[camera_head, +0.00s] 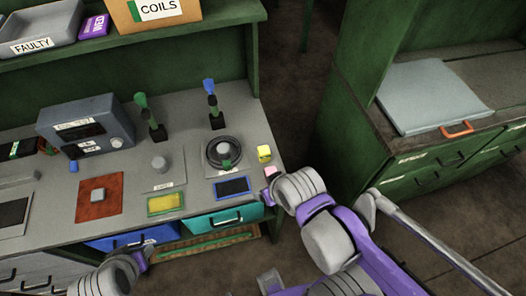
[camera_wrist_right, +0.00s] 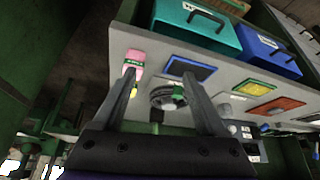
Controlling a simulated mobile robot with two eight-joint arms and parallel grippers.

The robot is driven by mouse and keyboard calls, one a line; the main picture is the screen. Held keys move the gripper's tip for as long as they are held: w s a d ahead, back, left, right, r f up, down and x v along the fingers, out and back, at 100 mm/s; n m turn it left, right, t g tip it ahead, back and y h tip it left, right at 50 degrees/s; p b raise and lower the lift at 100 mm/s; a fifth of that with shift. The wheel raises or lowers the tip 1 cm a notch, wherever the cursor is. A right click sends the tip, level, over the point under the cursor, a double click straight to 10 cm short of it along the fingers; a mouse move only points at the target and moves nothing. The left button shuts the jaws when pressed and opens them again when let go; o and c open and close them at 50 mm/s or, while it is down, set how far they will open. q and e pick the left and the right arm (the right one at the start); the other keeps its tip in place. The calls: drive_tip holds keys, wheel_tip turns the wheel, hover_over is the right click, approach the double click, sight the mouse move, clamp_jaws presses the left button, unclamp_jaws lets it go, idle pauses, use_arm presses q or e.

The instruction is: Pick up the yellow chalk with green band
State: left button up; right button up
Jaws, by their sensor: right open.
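The yellow chalk (camera_head: 264,154) stands near the right end of the grey workbench. In the right wrist view only a small yellow part of it (camera_wrist_right: 133,92) shows beside the left-hand finger, which hides some of it. Its green band is not clear. A pink chalk with a green band (camera_wrist_right: 133,62) stands closer to the bench's front edge; in the head view a bit of pink (camera_head: 270,171) shows by my right gripper. My right gripper (camera_wrist_right: 165,92) is open and empty, above the bench corner. My left gripper (camera_head: 144,253) is low at the bench front; its fingers are too small to read.
A round black dial (camera_head: 224,151) and a blue pad (camera_head: 232,187) lie left of the chalks. Two upright levers (camera_head: 212,104) stand behind. A teal drawer (camera_head: 222,220) juts out at the front. A green cabinet (camera_head: 355,120) stands right, across a floor gap.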

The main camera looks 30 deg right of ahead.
drive_tip(key=shift+o, duration=0.5)
drive_tip(key=shift+w+r, duration=0.1)
wheel_tip(320, 180, up, 4)
drive_tip(key=m+g+b, duration=0.2)
drive_tip(key=m+g, duration=0.1)
drive_tip(key=g, duration=0.2)
hover_over(264, 150)
drive_tip(key=shift+w+f, duration=0.15)
drive_tip(key=shift+f, duration=0.2)
wheel_tip(264, 150, down, 10)
drive_tip(key=shift+f, duration=0.2)
clamp_jaws()
